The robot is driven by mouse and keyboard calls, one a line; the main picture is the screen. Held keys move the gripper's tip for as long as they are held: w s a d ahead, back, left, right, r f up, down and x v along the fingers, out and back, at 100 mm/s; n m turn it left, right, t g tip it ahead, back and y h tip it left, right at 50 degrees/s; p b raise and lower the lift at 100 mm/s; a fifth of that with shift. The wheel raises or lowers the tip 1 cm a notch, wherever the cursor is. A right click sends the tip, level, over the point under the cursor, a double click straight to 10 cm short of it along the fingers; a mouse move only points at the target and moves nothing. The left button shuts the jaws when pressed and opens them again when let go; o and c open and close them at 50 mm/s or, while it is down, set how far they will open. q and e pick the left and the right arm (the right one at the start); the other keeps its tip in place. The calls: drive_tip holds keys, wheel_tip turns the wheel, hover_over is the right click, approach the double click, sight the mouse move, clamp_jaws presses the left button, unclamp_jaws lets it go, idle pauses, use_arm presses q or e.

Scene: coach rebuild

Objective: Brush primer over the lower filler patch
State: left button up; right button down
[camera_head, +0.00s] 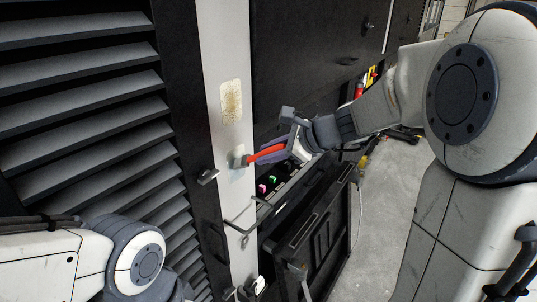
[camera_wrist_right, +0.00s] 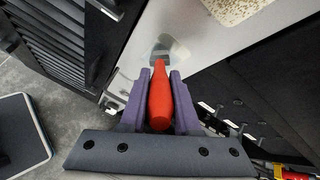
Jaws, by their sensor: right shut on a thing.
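My right gripper (camera_head: 274,152) is shut on the red handle of a brush (camera_head: 262,154), at the white panel (camera_head: 215,50). In the right wrist view the brush (camera_wrist_right: 160,98) lies between the purple fingers of the gripper (camera_wrist_right: 160,76). Its grey head is over or against a small pale lower filler patch (camera_wrist_right: 180,50); whether it touches cannot be told. The brush head partly hides this lower patch (camera_head: 238,151) in the head view. A larger, speckled beige upper patch (camera_head: 231,101) is above it. My left arm enters at lower left; its gripper is not visible.
Black louvres (camera_head: 80,90) flank the panel on the left. An open black compartment (camera_head: 275,185) with pink and green items is below my right gripper. Its black lid or door (camera_head: 322,235) hangs in front. Clear grey floor (camera_head: 385,200) lies to the right.

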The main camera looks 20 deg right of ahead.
drive_tip(key=shift+r+p, duration=1.7)
drive_tip(key=shift+r, duration=0.6)
drive_tip(key=shift+s+d, duration=0.75)
drive_tip(key=shift+s, duration=0.1)
drive_tip(key=shift+s+d+b, duration=0.15)
drive_tip(key=shift+s+d, duration=0.4)
drive_tip(key=shift+s, duration=0.2)
drive_tip(key=shift+s+d+b, duration=0.15)
drive_tip(key=shift+s+d, duration=0.4)
drive_tip(key=shift+s, duration=0.2)
drive_tip(key=shift+s+d, duration=0.9)
drive_tip(key=shift+s, duration=0.3)
